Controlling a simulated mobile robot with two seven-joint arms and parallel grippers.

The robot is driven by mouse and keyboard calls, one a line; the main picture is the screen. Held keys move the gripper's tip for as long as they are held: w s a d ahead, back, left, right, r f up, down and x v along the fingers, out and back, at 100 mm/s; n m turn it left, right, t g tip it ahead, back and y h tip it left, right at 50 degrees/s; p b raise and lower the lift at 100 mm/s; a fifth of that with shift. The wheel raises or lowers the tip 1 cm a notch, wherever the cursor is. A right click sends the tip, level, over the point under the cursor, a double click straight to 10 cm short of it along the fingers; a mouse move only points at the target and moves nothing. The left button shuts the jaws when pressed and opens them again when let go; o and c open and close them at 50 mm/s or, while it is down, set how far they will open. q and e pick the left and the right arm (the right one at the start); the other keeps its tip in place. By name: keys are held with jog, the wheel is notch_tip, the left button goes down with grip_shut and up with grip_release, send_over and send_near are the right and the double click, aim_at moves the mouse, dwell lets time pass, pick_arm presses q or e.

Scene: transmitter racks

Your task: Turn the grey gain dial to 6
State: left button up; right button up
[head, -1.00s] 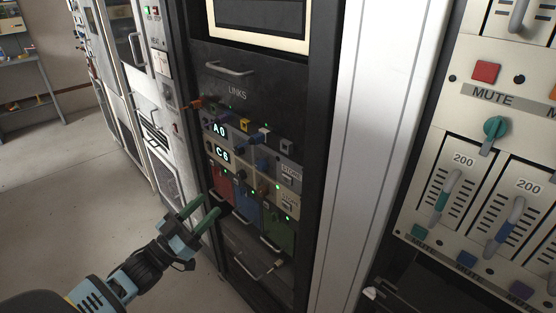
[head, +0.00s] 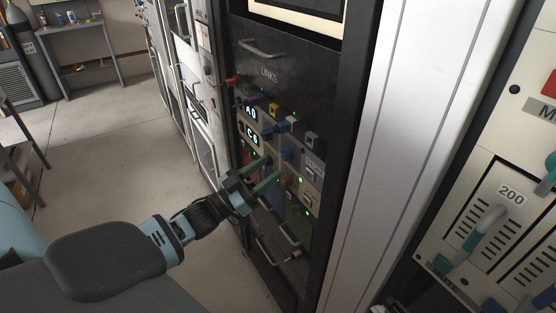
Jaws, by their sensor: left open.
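My left gripper (head: 275,167) is open, with its two green fingers reaching toward the lower control rows of the black rack (head: 285,60) labelled LINKS. Nothing shows between the fingers. The rack carries two lit displays, A0 (head: 251,113) and C6 (head: 253,134), with small knobs and plugs around them. I cannot pick out a grey gain dial for sure: the controls are small and the fingers cover part of the lower row. I cannot tell whether the fingertips touch the panel. My right gripper is not in view.
A white cabinet side (head: 400,130) stands right of the rack. A cream panel (head: 500,210) with sliders is at the far right. Handles (head: 262,49) stick out from the rack. The floor (head: 110,140) at left is clear, with a grey shelf (head: 85,60) behind.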

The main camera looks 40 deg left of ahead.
aim_at(283, 158)
pick_arm(q)
jog(key=shift+x, duration=2.2)
jog(key=c, duration=1)
jog(key=shift+o, duration=0.2)
